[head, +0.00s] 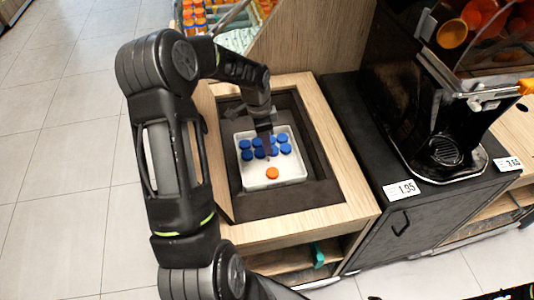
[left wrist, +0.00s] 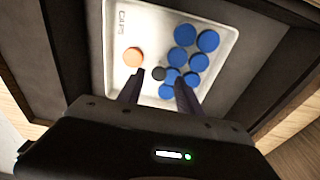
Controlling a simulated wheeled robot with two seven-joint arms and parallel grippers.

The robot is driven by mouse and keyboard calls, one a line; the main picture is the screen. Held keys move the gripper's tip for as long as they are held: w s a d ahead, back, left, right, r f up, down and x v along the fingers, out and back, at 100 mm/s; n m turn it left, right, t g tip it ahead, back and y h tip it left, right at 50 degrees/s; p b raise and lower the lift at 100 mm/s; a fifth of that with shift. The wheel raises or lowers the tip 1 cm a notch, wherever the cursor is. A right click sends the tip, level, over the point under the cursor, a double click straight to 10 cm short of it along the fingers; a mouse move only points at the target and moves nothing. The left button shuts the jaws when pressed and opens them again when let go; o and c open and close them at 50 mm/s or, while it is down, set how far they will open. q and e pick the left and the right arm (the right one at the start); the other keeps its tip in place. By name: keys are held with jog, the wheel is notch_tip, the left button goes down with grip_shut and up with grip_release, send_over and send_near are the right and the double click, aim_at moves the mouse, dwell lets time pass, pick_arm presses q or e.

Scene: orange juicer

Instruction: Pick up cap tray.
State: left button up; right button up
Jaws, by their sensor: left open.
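The cap tray (head: 256,183) is a white shallow tray lying in the dark recess of a wooden counter. It holds several blue caps (head: 286,148) and one orange cap (head: 272,173). In the left wrist view the tray (left wrist: 118,75) shows the word CAPS near the orange cap (left wrist: 133,57), with the blue caps (left wrist: 208,41) beside it. My left gripper (head: 267,152) points down over the tray among the caps. In the left wrist view its two fingers (left wrist: 158,88) are apart with nothing held between them. I cannot tell whether the fingertips touch the caps. My right gripper is not in view.
A black juicer machine (head: 440,110) stands on a dark cabinet to the right, with price tags (head: 402,190) along its front edge. The wooden counter frame (head: 345,180) surrounds the recess. A wooden panel (head: 290,40) rises behind it. Tiled floor (head: 60,130) is clear at left.

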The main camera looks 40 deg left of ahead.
pick_arm(q)
jog(key=shift+f, duration=0.45)
jog(key=shift+d, duration=0.1)
jog(key=f, duration=0.5)
jog(key=shift+w+d, duration=0.25)
jog(key=shift+w, duration=0.1)
jog(key=shift+c, duration=0.4)
grip_shut()
